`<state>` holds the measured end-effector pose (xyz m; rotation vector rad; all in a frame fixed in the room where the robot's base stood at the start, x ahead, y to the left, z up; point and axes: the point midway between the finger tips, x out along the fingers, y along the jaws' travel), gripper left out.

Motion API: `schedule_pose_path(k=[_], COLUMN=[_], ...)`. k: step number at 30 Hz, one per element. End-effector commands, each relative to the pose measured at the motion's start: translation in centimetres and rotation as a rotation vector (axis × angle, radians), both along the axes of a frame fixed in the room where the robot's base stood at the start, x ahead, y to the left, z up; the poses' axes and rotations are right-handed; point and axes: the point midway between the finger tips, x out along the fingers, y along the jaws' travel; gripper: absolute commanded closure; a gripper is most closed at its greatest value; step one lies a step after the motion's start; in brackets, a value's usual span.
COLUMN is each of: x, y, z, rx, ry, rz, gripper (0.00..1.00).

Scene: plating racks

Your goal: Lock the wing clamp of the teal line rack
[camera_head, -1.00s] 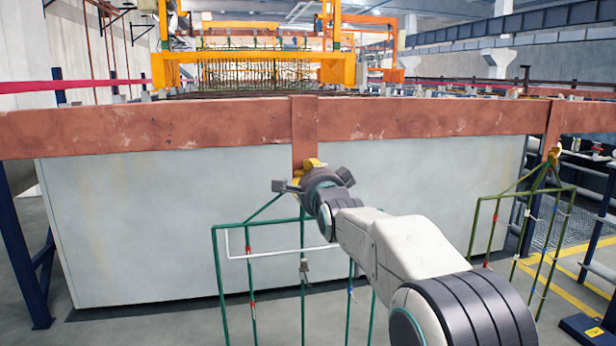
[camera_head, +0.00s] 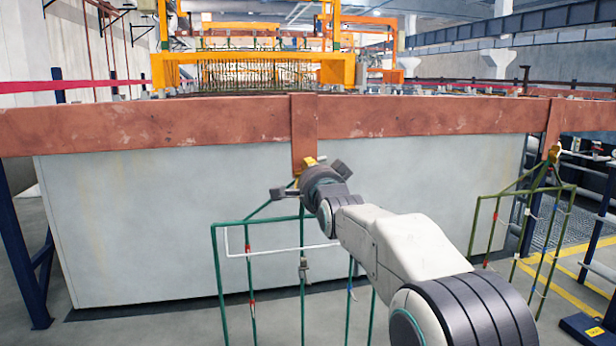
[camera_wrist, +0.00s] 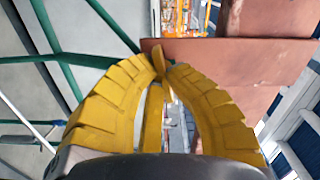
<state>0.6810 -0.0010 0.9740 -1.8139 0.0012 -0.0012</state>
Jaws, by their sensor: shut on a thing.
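The teal line rack (camera_head: 256,222) hangs in front of the grey tank, under the copper-brown bar, left of centre in the head view. Its teal rods also show at left in the wrist view (camera_wrist: 60,58). My gripper (camera_wrist: 160,72) is at the rack's top, by the bar's hanging tab. Its two yellow ribbed fingers curve together and are shut on the yellow wing of the clamp (camera_wrist: 158,57), whose tip shows between the fingertips. In the head view my gripper's dark body covers most of the clamp, and whether the clamp is locked cannot be told.
The copper-brown bar (camera_head: 180,124) runs across the tank (camera_head: 150,230). An olive rack (camera_head: 476,225) with its own yellow clamp (camera_head: 554,154) hangs at the right. Orange gantry frames (camera_head: 250,58) stand behind. The floor at far right has yellow lines.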

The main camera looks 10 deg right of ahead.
Motion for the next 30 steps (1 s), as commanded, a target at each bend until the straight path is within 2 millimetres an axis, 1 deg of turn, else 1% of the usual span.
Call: schedule_pose_path(k=[14, 30], x=[0.00, 0.01], y=[-0.10, -0.16], z=[-0.12, 0.19], rx=[-0.452, -0.958], ry=[-0.001, 0.003], rz=[-0.002, -0.003], gripper=[1.00, 1.00])
